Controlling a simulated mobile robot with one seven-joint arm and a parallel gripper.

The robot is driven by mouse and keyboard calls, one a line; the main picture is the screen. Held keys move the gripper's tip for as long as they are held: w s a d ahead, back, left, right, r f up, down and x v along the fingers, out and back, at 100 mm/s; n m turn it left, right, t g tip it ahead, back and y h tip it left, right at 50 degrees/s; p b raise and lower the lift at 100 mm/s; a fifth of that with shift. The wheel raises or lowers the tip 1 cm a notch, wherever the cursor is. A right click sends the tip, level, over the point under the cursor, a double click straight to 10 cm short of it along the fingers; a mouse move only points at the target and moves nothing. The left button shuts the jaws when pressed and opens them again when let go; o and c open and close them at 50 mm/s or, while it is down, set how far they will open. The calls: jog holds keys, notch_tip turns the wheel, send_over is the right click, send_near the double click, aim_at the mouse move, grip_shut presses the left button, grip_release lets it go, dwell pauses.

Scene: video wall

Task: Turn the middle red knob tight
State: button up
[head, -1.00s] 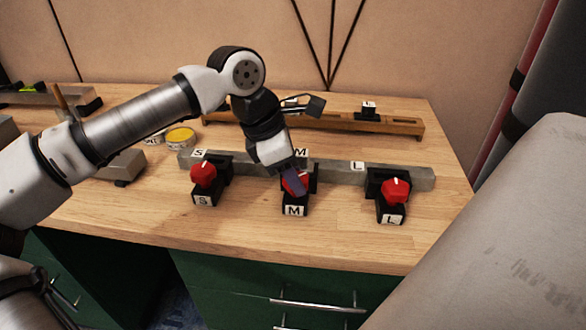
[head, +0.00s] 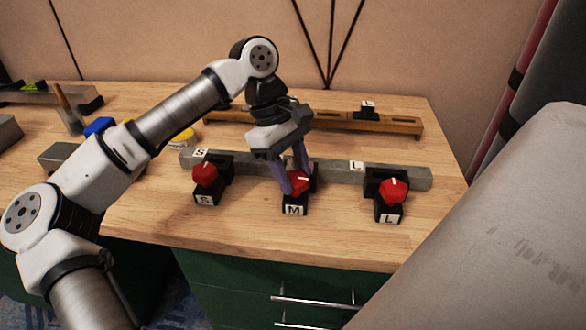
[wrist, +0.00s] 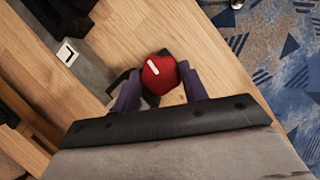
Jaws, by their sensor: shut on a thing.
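The middle red knob (head: 298,182) sits on a black block marked M (head: 295,210) at the front of a grey bar. My gripper (head: 292,184) reaches down over it from behind, one purple finger on each side, shut on the knob. In the wrist view the red knob (wrist: 160,74) with its white pointer line lies between the two fingers (wrist: 160,92). In the head view the pointer line looks near horizontal. The fingers hide part of the knob's sides.
A red knob on the S block (head: 205,175) stands to the left and one on the L block (head: 393,190) to the right. The grey bar (head: 335,175) runs behind them. A wooden rail (head: 385,124) lies farther back. A yellow tin (head: 183,138) is partly behind my arm.

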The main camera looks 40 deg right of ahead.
jog(key=shift+m, duration=0.4)
jog(key=o, duration=1)
jog(key=shift+c, duration=0.2)
jog(key=shift+n, duration=0.3)
